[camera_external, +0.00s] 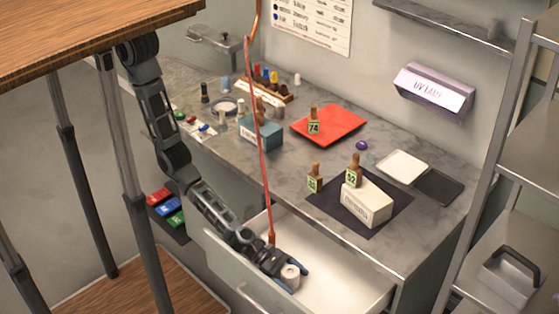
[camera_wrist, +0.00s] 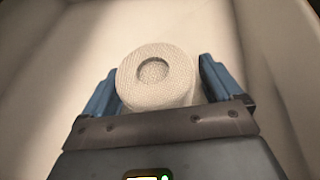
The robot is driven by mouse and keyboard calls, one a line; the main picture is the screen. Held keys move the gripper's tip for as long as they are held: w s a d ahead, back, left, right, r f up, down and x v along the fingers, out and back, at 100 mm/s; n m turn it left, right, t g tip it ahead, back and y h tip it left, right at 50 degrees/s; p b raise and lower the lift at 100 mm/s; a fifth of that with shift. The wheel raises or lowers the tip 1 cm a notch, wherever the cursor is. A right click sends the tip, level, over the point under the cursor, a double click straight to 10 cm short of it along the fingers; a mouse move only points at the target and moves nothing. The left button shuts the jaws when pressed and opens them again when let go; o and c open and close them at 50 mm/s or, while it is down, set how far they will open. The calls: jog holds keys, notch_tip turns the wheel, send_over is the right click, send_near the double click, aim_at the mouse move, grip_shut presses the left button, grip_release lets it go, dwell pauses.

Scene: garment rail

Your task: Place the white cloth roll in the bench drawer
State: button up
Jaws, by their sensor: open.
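The white cloth roll (camera_external: 290,275) is inside the open bench drawer (camera_external: 335,275), towards its left end. In the wrist view the roll (camera_wrist: 158,78) shows its round end with a hollow centre, between the two blue fingers. My gripper (camera_external: 288,279) reaches down into the drawer around the roll. In the wrist view my gripper (camera_wrist: 158,85) is open, with a gap at the right finger; at the left finger the gap is narrow or hidden. The pale drawer floor (camera_wrist: 75,50) lies around the roll. I cannot tell whether the roll touches the floor.
A red cord (camera_external: 262,160) hangs down beside my arm to the drawer. On the bench top stand a white block (camera_external: 367,202) on a dark mat, a red tray (camera_external: 328,124) and a teal box (camera_external: 260,132). A metal shelf rack (camera_external: 510,160) stands at the right.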

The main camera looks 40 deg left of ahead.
jog(key=p+v, duration=0.5)
jog(key=v, duration=0.5)
jog(key=shift+a+r, duration=0.25)
jog(key=shift+a, duration=0.1)
jog(key=shift+s+a+r, duration=0.15)
jog(key=shift+s+a, duration=0.1)
jog(key=shift+a, duration=0.4)
